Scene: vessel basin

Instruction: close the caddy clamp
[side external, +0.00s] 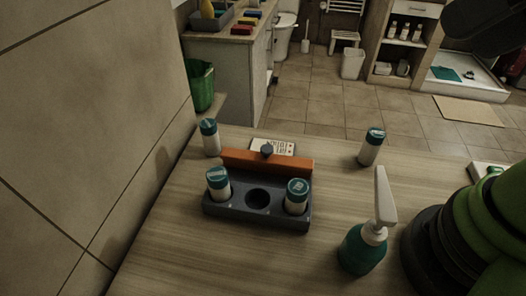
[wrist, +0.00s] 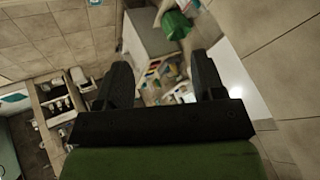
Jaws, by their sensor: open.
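The dark grey caddy (side external: 240,213) sits on the wooden table in the side external view. White vials with teal caps stand in its left hole (side external: 219,190) and right hole (side external: 296,204); the middle hole (side external: 258,198) is empty. The orange clamp bar (side external: 235,161) runs along the caddy's back side, with a dark knob (side external: 267,149) at its top edge. The bar is clear of the vial caps. My gripper (wrist: 162,75) is open in the wrist view, with nothing between its fingers. The wrist view does not show the caddy.
Loose teal-capped vials stand behind the caddy at left (side external: 210,143) and right (side external: 371,152). A teal pump bottle (side external: 362,250) stands at front right. A white label card (side external: 272,144) is behind the clamp. A tiled wall (side external: 85,120) borders the table's left side.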

